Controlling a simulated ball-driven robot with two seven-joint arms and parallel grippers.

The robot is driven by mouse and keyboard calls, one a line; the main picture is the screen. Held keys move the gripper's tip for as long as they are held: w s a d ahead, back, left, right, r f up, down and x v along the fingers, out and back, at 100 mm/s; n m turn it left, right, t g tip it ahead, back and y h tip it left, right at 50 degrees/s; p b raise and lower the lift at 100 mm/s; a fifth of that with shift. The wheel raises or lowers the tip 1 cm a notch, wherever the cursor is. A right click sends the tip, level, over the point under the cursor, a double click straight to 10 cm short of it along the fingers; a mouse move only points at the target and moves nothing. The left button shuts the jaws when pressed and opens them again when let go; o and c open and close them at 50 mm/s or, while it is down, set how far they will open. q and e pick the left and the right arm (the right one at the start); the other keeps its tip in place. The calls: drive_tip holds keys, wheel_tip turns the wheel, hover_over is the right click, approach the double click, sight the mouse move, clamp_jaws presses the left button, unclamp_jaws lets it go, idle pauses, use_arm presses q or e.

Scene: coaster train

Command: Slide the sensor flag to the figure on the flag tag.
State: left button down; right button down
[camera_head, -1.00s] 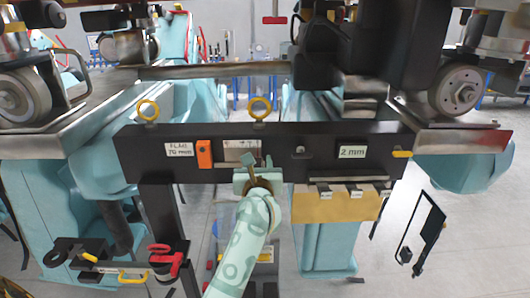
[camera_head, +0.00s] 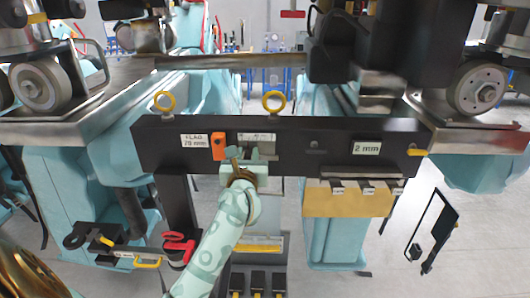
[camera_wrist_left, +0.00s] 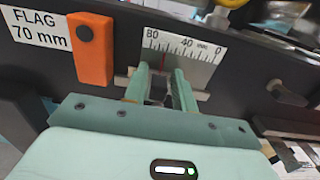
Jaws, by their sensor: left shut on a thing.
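The black beam (camera_head: 300,132) carries a white flag tag, which in the wrist view (camera_wrist_left: 42,28) reads "FLAG 70 mm". A pale scale plate (camera_wrist_left: 200,62) on the beam runs from 80 on the left to 0 on the right. My left gripper (camera_wrist_left: 163,85), also in the head view (camera_head: 240,163), is shut on the sensor flag in front of the scale. The flag is mostly hidden between the fingers. A thin red line (camera_wrist_left: 163,60) shows between the fingertips, between the 80 and 40 figures; its exact reading cannot be told.
An orange block (camera_wrist_left: 91,48) with a black knob sits on the beam just left of the scale, near my fingers. A "2 mm" tag (camera_head: 367,148) and a tan block (camera_head: 345,202) are on the right. Yellow rings (camera_head: 274,102) stand on top of the beam.

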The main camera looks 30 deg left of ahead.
use_arm(q)
drive_tip(key=shift+s+a, duration=0.25)
drive_tip(key=shift+a, duration=0.2)
drive_tip(key=shift+d, duration=0.1)
drive_tip(key=shift+w, duration=0.1)
drive_tip(key=c, duration=1.3)
unclamp_jaws()
drive_tip(key=b+v, duration=0.3)
drive_tip(key=v, duration=1.3)
